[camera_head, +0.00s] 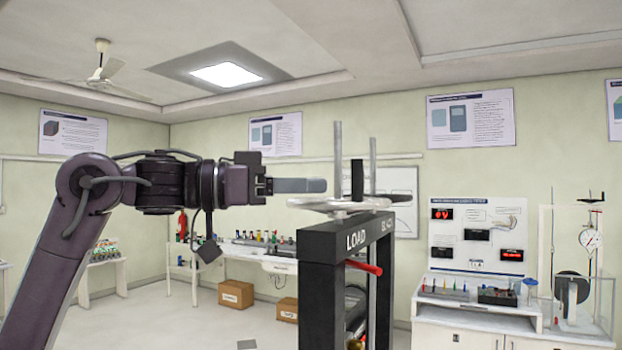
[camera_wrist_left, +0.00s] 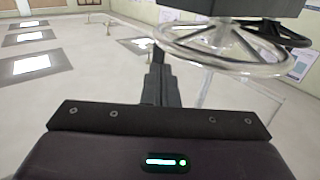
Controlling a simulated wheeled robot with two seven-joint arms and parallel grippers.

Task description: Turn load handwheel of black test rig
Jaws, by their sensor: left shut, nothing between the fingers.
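The black test rig (camera_head: 320,243) stands right of centre in the head view, with "LOAD" lettered on its top beam. A silvery load handwheel (camera_head: 318,204) lies flat on top of the beam, around a short black spindle (camera_head: 357,180). My left gripper (camera_head: 318,186) reaches in from the left, level, its fingers shut and empty just above the wheel's left rim. In the left wrist view the gripper fingers (camera_wrist_left: 158,82) point away beside the spoked handwheel (camera_wrist_left: 225,71), which is to their right. Contact cannot be told. My right gripper is not in view.
Two silvery upright rods (camera_head: 338,155) rise by the wheel. A red bar (camera_head: 364,267) sticks out below the beam. A darker wheel (camera_wrist_left: 275,33) shows behind in the wrist view. A bench with instruments (camera_head: 475,305) stands at right, another bench (camera_head: 235,250) behind.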

